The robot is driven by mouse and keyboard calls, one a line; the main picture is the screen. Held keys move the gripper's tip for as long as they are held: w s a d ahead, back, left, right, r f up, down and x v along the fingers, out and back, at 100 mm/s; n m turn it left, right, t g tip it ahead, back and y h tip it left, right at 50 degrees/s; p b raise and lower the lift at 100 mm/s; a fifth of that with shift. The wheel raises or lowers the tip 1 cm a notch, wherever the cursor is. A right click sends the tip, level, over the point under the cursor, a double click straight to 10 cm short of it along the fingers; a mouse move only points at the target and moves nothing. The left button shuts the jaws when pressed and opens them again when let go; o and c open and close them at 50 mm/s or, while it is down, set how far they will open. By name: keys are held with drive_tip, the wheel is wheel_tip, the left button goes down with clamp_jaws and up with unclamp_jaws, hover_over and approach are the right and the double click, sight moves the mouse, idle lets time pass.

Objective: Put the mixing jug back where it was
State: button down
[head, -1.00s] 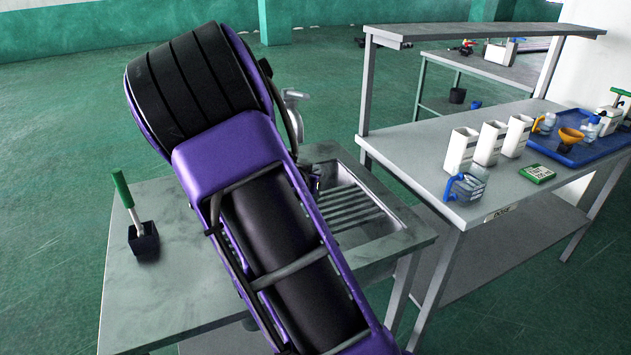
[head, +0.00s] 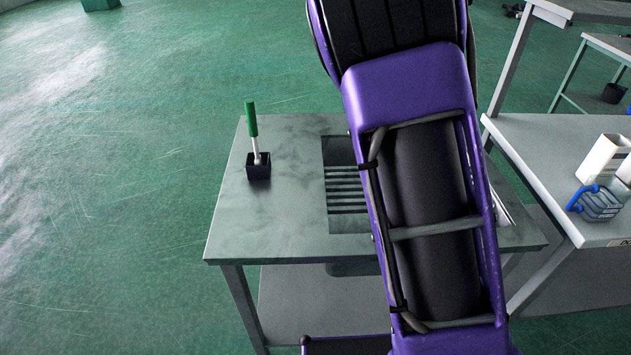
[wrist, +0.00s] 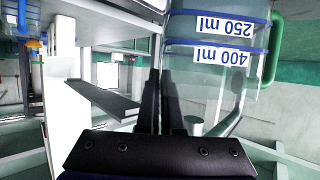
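A clear jug (wrist: 215,85) with blue bands, a green handle and labels reading "250 ml" and "400 ml" fills the upper right of the wrist view, upside down in the picture. I take it to be the mixing jug. My gripper (wrist: 163,85) has its two black fingers close together at the jug's edge, one on each side of its wall, so it looks shut on the jug. In the head view my arm hides the gripper and the held jug.
A grey sink table (head: 280,235) stands ahead with a green-handled brush in a black holder (head: 258,168). My arm covers part of its ribbed basin (head: 346,190). At right, a bench (head: 550,165) holds a blue-handled jug (head: 598,203) and white cartons (head: 604,158). Floor is clear at left.

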drive_tip(key=s+a+n+t+y+b, duration=0.1)
drive_tip(key=a+n+t+y+b, duration=0.1)
drive_tip(key=a, duration=1.9)
drive_tip(key=s+a+r+n+t+y, duration=0.1)
drive_tip(key=s+a, duration=0.4)
drive_tip(key=a, duration=0.3)
drive_tip(key=s+a+r+n+y, duration=0.1)
drive_tip(key=s+a, duration=0.4)
drive_tip(key=a, duration=0.3)
wheel_tip(320, 180, down, 10)
drive_tip(key=b, duration=0.3)
drive_tip(key=shift+s+r+y+b, duration=0.2)
drive_tip(key=shift+y+b, duration=0.1)
drive_tip(key=shift+b, duration=0.1)
drive_tip(key=shift+f, duration=0.15)
drive_tip(key=c, duration=1.4)
unclamp_jaws()
drive_tip(key=o, duration=0.3)
